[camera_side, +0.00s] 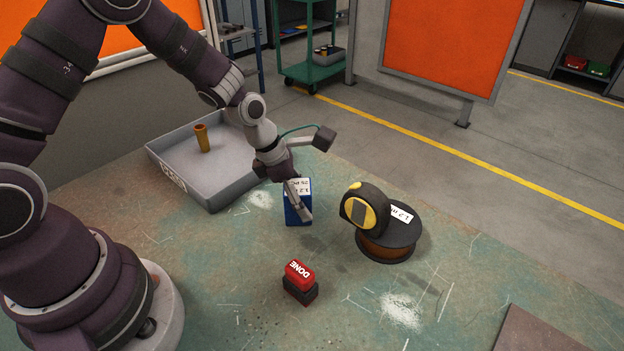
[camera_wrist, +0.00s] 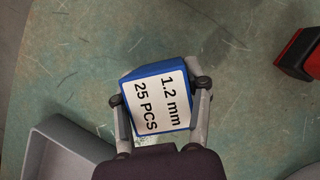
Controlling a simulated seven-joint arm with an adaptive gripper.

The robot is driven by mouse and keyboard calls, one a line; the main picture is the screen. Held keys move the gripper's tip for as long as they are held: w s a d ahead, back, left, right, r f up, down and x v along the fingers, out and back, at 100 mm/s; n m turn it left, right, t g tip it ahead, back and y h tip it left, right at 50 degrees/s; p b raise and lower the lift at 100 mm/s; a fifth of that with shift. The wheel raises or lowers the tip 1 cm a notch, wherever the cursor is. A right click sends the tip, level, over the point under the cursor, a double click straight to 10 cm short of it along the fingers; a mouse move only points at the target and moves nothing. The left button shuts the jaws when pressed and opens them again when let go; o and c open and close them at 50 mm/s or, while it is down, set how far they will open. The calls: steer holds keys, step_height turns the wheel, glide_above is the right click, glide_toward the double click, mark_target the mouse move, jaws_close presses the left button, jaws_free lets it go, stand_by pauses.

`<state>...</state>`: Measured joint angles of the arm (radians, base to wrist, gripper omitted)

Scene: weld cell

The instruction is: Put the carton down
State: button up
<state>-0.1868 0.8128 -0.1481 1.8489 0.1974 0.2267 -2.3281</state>
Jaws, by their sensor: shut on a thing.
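The carton (camera_side: 293,213) is a small blue box with a white label on top. In the wrist view the label on the carton (camera_wrist: 157,102) reads "1.2 mm 25 PCS". My gripper (camera_side: 303,203) reaches down over it from the upper left. In the wrist view the fingers of my gripper (camera_wrist: 160,95) are on opposite sides of the carton, shut on it. The carton looks upright. I cannot tell whether its bottom touches the worktable (camera_side: 230,270) or hangs a little above it.
A grey tray (camera_side: 215,195) with an orange-brown cup (camera_side: 202,138) stands left of the carton. A yellow-black tape measure (camera_side: 362,208) sits at a dark spool (camera_side: 390,240) on the right. A red "DONE" block (camera_side: 299,272) is in front. Table around the carton is bare.

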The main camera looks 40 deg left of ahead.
steer(key=shift+f, duration=0.15)
steer(key=o, duration=1.2)
steer(key=v, duration=1.2)
steer(key=s+r+m+y, duration=0.1)
steer(key=s+r+m, duration=0.1)
steer(key=m, duration=0.7)
steer(key=s+r+m+t+y, duration=0.1)
steer(key=s+r+m, duration=0.2)
steer(key=m, duration=0.6)
steer(key=s+r+m+t+y, duration=0.1)
steer(key=s+r+m, duration=0.2)
steer(key=s+m, duration=0.3)
steer(key=shift+s+a+r+m, duration=0.1)
steer(key=shift+a+m, duration=0.1)
steer(key=shift+m, duration=0.55)
steer(key=shift+s+a+m, duration=0.1)
steer(key=shift+a+m, duration=0.1)
steer(key=shift+m, duration=0.55)
